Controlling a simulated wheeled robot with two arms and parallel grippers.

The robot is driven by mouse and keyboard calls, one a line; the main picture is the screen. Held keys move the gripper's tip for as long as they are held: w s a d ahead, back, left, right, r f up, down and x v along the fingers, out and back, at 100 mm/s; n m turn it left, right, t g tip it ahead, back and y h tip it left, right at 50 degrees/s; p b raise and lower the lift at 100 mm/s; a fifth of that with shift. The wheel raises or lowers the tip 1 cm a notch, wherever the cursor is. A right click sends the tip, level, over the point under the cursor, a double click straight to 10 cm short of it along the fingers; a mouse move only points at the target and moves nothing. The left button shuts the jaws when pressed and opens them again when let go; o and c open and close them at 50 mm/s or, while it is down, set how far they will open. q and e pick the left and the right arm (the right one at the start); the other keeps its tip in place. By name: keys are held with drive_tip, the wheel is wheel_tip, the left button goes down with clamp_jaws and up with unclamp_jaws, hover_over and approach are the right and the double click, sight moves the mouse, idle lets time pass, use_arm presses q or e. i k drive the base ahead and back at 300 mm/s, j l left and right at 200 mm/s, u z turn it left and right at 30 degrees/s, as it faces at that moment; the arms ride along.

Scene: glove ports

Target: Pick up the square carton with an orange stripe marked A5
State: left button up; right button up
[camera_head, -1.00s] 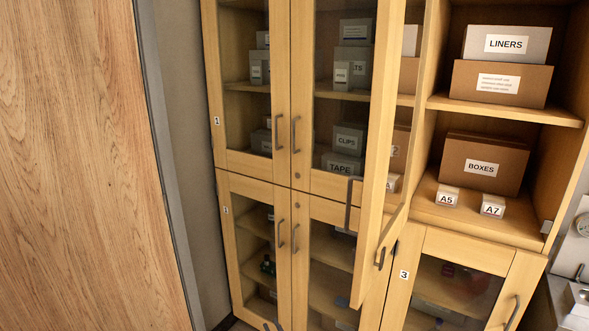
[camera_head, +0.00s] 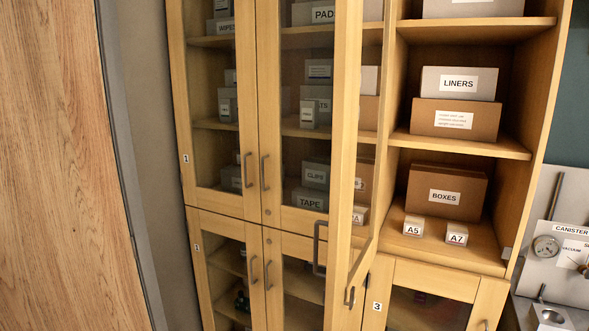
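The small square carton marked A5 (camera_head: 413,226) stands on the lower shelf of the open cupboard bay, right of the open glass door. It looks whitish with a tan top; an orange stripe cannot be made out. A similar carton marked A7 (camera_head: 457,234) stands just to its right, with a small gap. The brown BOXES carton (camera_head: 446,192) stands behind both. Neither of my grippers is in view.
The open glazed door (camera_head: 343,160) sticks out toward me, left of A5. The LINERS box (camera_head: 458,83) sits on the shelf above. A closed lower door (camera_head: 432,290) lies below. A panel with a gauge (camera_head: 546,247) stands at right.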

sight(414, 226)
drive_tip(key=i+j, duration=0.2)
drive_tip(key=j, duration=0.2)
drive_tip(key=i+j, duration=0.15)
drive_tip(key=j, duration=0.2)
drive_tip(key=i+j, duration=0.2)
drive_tip(key=j, duration=0.2)
drive_tip(key=i+j+z, duration=0.1)
drive_tip(key=j, duration=0.25)
drive_tip(key=j+z, duration=0.1)
drive_tip(key=z, duration=0.35)
drive_tip(key=i+j+z, duration=0.1)
drive_tip(key=z, duration=0.4)
drive_tip(key=j+z, duration=0.15)
drive_tip(key=z, duration=0.3)
